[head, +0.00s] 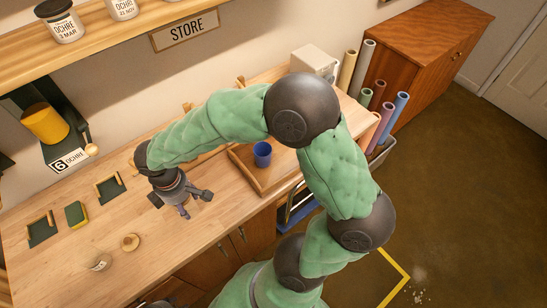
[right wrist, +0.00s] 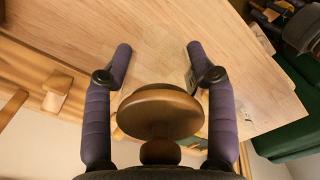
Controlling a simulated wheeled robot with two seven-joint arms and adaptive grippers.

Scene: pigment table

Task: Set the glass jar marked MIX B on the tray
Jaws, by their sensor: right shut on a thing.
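My right gripper (head: 196,203) is above the wooden worktop, left of the tray. In the right wrist view its two purple fingers (right wrist: 160,52) stand on either side of a clear glass jar (right wrist: 160,40) with a round wooden lid (right wrist: 160,110) and knob. The gripper is shut on this jar. A label edge shows beside the right finger, but I cannot read it. The held glass hardly shows in the head view. The wooden tray (head: 246,174) lies at the right of the worktop with a blue cup (head: 262,154) on it.
Another glass jar (head: 97,262) with a label stands at the front left, beside a round wooden lid (head: 130,242). A green and yellow sponge (head: 76,214) lies between dark holders. A white box (head: 315,63) and coloured rolls (head: 387,118) stand behind the tray.

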